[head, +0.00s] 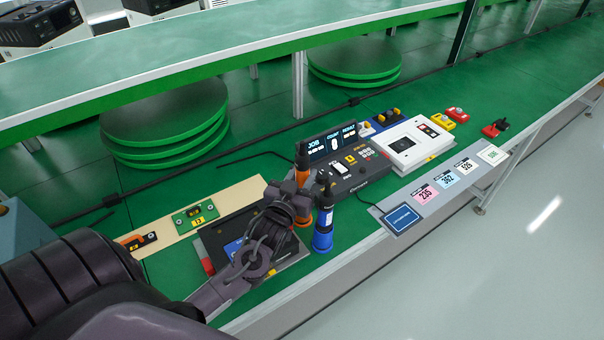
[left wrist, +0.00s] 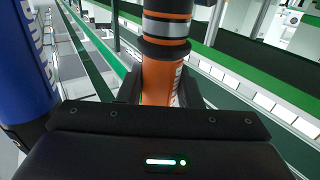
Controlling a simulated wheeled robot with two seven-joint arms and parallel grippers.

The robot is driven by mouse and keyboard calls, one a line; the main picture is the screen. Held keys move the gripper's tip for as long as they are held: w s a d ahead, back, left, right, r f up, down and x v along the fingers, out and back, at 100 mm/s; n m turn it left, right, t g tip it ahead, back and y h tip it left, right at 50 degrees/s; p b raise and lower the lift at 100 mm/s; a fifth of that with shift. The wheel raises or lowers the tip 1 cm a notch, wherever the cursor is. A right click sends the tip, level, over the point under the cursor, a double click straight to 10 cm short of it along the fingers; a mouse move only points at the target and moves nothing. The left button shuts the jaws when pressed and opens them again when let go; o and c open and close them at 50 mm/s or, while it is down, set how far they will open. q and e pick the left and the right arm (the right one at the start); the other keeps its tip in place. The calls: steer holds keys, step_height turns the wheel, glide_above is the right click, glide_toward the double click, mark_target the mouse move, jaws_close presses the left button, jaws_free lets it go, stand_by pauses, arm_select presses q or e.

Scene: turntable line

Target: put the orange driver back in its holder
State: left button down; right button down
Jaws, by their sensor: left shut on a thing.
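The orange driver (head: 302,163) is upright, with a dark tip at its top. My left gripper (head: 290,198) is shut around it and covers its middle. In the left wrist view the driver's orange body (left wrist: 160,75), with black and grey bands, stands between the fingers. More orange shows just below the gripper in the head view; I cannot tell whether that is the driver's lower end or its holder. A blue driver (head: 323,217) stands upright just to the right, and a large blue body (left wrist: 28,65) shows at the left of the wrist view.
A black control box (head: 352,180) with a lit display (head: 333,143) stands behind the drivers. A white device (head: 412,145) is further right. A blue label card (head: 401,219) lies near the front edge.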

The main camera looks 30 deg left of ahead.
stand_by(0.5)
arm_select(q)
steer(key=shift+f, duration=0.15)
steer(key=shift+f+b, duration=0.6)
steer(key=shift+f, duration=0.2)
steer(key=c, duration=1)
jaws_free()
steer(key=shift+r, duration=0.1)
steer(key=shift+o, duration=0.3)
steer(key=shift+s, duration=0.15)
